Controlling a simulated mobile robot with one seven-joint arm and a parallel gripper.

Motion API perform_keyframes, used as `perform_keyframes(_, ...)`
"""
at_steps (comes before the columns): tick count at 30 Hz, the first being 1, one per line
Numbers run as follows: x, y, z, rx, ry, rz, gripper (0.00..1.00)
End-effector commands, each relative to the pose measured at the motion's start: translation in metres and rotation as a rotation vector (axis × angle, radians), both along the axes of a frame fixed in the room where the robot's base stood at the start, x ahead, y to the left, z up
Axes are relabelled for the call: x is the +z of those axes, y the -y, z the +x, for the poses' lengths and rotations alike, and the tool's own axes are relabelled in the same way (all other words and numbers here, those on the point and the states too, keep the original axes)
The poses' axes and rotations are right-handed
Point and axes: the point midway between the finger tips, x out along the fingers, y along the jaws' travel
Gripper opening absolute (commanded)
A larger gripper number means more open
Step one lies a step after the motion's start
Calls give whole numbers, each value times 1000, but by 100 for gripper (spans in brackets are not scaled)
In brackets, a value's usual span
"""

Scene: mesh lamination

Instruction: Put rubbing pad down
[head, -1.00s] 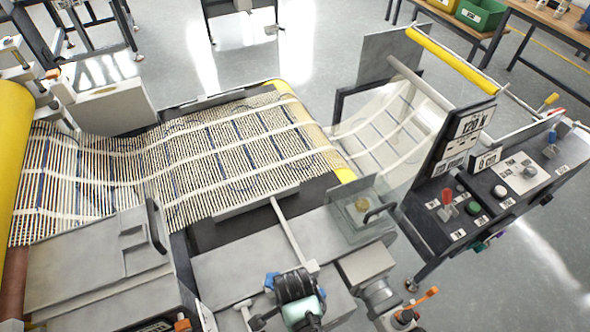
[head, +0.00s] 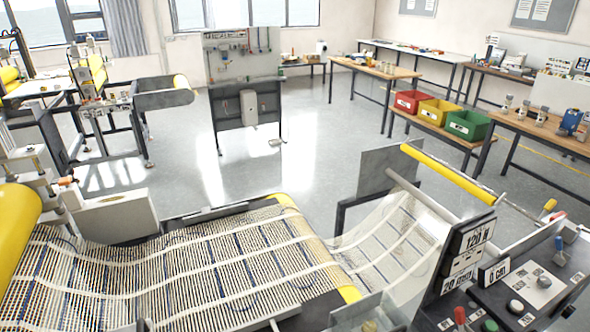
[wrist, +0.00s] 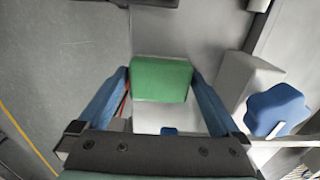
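My gripper (wrist: 161,76) shows only in the wrist view, with its two blue fingers on either side of a green block, which I take as the rubbing pad (wrist: 161,80). The fingertips appear to press on the pad's left and right edges, so the gripper looks shut on it. A pale grey machine surface (wrist: 160,30) lies behind and below the pad. I cannot tell whether the pad touches it. Neither the pad nor my gripper is in the head view.
A blue object (wrist: 275,108) sits right of the gripper, by a light grey block (wrist: 240,85). The head view shows the mesh web (head: 190,265), a yellow roller (head: 465,175) and a control panel (head: 535,290). Open floor (head: 310,150) lies beyond.

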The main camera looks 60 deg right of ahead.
Motion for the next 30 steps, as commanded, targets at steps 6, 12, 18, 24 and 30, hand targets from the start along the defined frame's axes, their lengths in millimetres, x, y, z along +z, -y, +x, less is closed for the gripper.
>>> perform_keyframes(6,8,0,0,0,3,-2,100)
perform_keyframes(12,37,0,0,1,3,-2,100)
perform_keyframes(18,76,1,1,0,3,-2,100)
perform_keyframes(24,107,1,1,1,3,-2,100)
perform_keyframes(30,122,0,0,0,1,-1,100)
